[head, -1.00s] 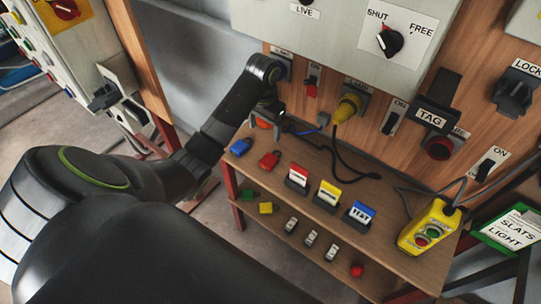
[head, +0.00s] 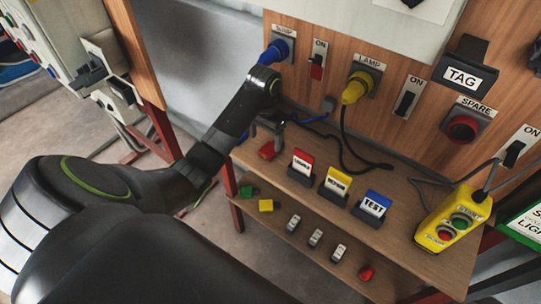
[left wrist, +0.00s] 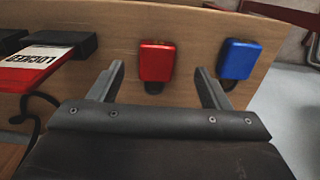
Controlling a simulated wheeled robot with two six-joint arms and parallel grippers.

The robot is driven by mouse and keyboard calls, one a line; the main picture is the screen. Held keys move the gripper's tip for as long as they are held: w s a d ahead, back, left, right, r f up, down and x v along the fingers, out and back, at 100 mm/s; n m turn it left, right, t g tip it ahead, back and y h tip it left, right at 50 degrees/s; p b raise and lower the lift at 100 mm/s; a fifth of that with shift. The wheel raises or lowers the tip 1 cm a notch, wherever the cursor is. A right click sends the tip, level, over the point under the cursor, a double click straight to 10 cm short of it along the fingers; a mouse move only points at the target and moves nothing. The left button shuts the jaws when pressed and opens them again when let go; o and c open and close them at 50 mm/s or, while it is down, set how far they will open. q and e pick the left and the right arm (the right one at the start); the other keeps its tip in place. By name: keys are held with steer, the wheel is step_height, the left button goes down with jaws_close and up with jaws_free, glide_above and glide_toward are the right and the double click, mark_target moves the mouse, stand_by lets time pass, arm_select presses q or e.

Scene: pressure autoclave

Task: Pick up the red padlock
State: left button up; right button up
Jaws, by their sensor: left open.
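The red padlock (head: 267,151) lies on the upper wooden shelf, near its left end. In the left wrist view the red padlock (left wrist: 157,60) appears ahead, in the gap between the two fingers and beyond their tips. My left gripper (head: 270,136) is open and empty, close above and behind the padlock in the head view. The wrist view shows its fingers (left wrist: 160,75) apart, with no visible contact. A blue padlock (left wrist: 239,58) lies beside the red one, just outside the right finger. My right gripper is not in view.
A red LOCKED tag (head: 302,165), a yellow tag (head: 337,183) and a blue TEST tag (head: 373,206) stand in holders right of the padlock. A black cable hangs from the yellow plug (head: 355,88). A yellow button box (head: 452,220) stands at the shelf's right end.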

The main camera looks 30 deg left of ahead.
mark_target(266, 152)
arm_select(q)
steer(key=f, duration=0.5)
steer(key=shift+s+d+f, duration=0.1)
steer(key=shift+d+f, duration=0.1)
steer(key=shift+f, duration=0.2)
steer(key=c, duration=1.2)
step_height(266, 152, up, 4)
steer(key=shift+r, duration=0.25)
steer(key=shift+c, duration=0.2)
step_height(266, 152, up, 4)
steer(key=p, duration=0.3)
steer(key=shift+r, duration=0.2)
steer(key=shift+r+p, duration=0.65)
steer(key=shift+p, duration=0.25)
